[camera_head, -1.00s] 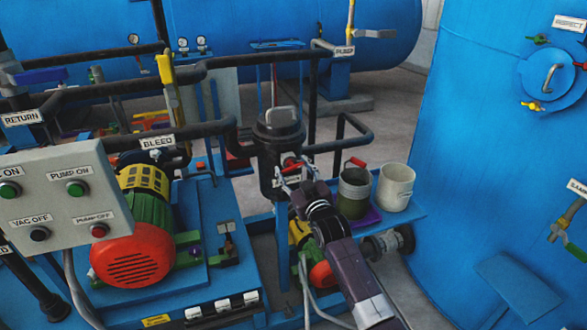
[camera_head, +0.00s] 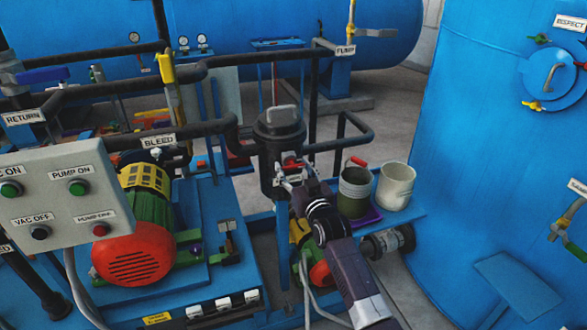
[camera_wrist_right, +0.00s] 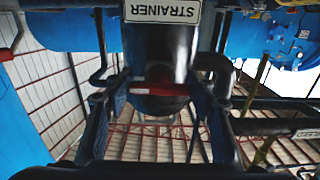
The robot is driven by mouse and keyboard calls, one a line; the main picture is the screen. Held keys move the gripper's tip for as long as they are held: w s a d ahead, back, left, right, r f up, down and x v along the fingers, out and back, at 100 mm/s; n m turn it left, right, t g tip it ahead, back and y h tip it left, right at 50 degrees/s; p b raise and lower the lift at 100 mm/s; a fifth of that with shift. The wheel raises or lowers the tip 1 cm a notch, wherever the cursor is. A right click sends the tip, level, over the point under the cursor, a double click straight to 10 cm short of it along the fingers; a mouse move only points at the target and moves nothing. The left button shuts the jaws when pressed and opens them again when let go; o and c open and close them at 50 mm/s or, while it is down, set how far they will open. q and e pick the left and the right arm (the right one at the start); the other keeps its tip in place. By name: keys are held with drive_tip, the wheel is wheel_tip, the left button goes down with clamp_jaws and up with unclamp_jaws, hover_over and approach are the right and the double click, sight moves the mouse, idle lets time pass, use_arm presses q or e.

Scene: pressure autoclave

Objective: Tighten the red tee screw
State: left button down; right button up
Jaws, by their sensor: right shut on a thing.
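The red tee screw (camera_head: 291,166) is on the front of the black strainer (camera_head: 279,130), low on its body. In the right wrist view the red tee screw (camera_wrist_right: 158,88) is a short bar lying across the strainer (camera_wrist_right: 158,45), under the upside-down STRAINER label. My right gripper (camera_head: 288,178) reaches up to it from below. In the wrist view the fingers of my right gripper (camera_wrist_right: 158,100) stand on either side of the red bar, shut on it across its length. My left gripper is not in view.
A dark bucket with a red handle (camera_head: 354,190) and a white bucket (camera_head: 395,187) stand right of my arm. A large blue tank (camera_head: 475,150) fills the right. A pump with a red end (camera_head: 133,255) and a control box (camera_head: 65,200) are left. Black pipes (camera_head: 200,130) run beside the strainer.

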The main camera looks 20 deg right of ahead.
drive_tip(key=o, duration=1.2)
drive_tip(key=shift+s, duration=0.1)
drive_tip(key=s, duration=1.1)
drive_tip(key=shift+s+d, duration=0.2)
drive_tip(key=shift+s, duration=0.2)
